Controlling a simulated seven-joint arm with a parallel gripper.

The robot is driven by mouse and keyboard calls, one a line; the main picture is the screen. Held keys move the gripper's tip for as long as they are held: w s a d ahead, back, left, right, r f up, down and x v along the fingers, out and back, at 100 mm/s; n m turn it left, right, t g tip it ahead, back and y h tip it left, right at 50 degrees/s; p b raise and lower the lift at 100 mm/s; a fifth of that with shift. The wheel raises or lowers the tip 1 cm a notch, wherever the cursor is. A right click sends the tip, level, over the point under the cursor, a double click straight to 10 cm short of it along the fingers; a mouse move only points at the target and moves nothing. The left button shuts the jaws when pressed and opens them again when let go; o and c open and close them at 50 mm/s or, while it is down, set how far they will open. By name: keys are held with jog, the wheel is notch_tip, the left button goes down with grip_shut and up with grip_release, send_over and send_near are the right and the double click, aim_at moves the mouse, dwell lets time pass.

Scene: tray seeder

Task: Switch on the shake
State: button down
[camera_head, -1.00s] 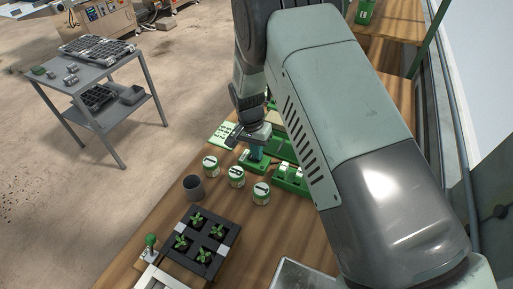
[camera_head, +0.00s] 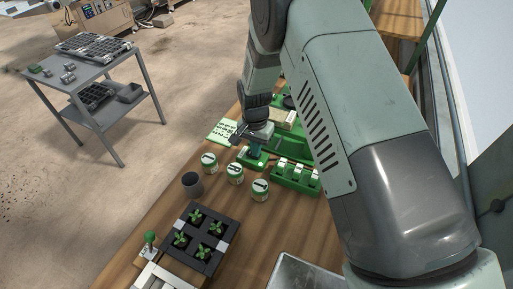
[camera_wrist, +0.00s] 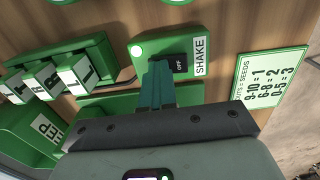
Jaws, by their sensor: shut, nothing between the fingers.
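The shake switch is a green box (camera_wrist: 195,42) marked SHAKE, with a dark rocker (camera_wrist: 181,63) reading OFF and a small pale round light (camera_wrist: 136,50). In the head view the green box (camera_head: 246,164) lies on the wooden table. My gripper (camera_wrist: 157,75) is shut and empty, its teal fingers pointing down at the box. The fingertips are beside the rocker's left end and cover part of it. I cannot tell whether they touch it. In the head view my gripper (camera_head: 256,152) is over the box.
A green block with several white levers (camera_head: 295,175) stands to the right. Several labelled pots (camera_head: 235,177), a grey cup (camera_head: 192,184) and a seedling tray (camera_head: 184,234) are nearer the camera. A seed card (camera_wrist: 270,80) lies beside the switch box.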

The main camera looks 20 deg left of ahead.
jog(key=shift+s+a+f, duration=0.1)
jog(key=shift+a+f, duration=0.05)
jog(key=shift+a, duration=0.35)
jog(key=shift+s+a+f, duration=0.1)
jog(key=shift+a, duration=0.35)
notch_tip(320, 180, up, 14)
jog(key=shift+w+r, duration=0.25)
jog(key=shift+w, duration=0.05)
jog(key=shift+s+d+r, duration=0.1)
jog(key=shift+s+d, duration=0.05)
jog(key=shift+d, duration=0.4)
jog(key=shift+s+d, duration=0.1)
jog(key=shift+d, duration=0.45)
notch_tip(320, 180, down, 14)
jog(key=shift+f, duration=0.1)
